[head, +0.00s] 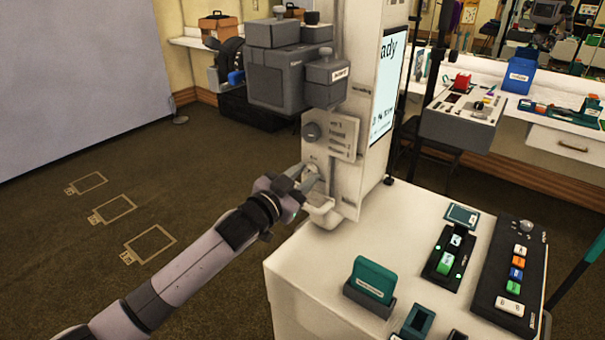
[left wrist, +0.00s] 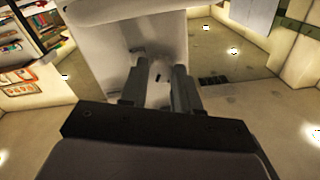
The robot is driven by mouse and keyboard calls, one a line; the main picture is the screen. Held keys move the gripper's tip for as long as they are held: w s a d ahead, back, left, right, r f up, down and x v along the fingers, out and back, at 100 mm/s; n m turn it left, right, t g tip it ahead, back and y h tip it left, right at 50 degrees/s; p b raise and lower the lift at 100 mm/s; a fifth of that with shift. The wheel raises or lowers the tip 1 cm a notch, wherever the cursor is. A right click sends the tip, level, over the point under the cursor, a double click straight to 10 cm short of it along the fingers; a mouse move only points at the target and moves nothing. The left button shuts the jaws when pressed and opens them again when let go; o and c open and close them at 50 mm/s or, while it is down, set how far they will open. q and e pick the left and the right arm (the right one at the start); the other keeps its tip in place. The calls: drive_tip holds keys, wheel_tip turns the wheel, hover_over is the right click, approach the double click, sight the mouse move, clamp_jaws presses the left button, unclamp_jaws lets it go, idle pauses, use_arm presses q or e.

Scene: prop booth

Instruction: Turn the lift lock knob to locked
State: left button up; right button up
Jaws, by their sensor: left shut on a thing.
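The lift lock knob (head: 310,168) is a small pale knob low on the side of the white column (head: 348,186), under a small labelled panel. My left gripper (head: 307,178) comes in from the left and is shut on this knob, covering much of it. In the left wrist view the two dark fingers (left wrist: 157,88) stand on either side of the pale knob (left wrist: 158,74), which shows a short dark mark. The setting that the knob points to is too small to read. My right gripper is in neither view.
A grey camera-like unit (head: 283,78) hangs higher on the column. A pale handle (head: 322,214) is just below the gripper. The white table (head: 310,262) carries a button box (head: 511,277) and a green card holder (head: 371,284).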

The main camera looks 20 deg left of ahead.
use_arm(q)
drive_tip(key=m+p, duration=0.1)
drive_tip(key=m, duration=0.5)
drive_tip(key=shift+m, duration=0.3)
drive_tip(key=m, duration=0.5)
drive_tip(key=shift+a+m+h, duration=0.1)
drive_tip(key=shift+m+h, duration=0.2)
drive_tip(key=shift+m, duration=0.1)
drive_tip(key=o, duration=1.1)
drive_tip(key=shift+c, duration=0.2)
drive_tip(key=v, duration=0.7)
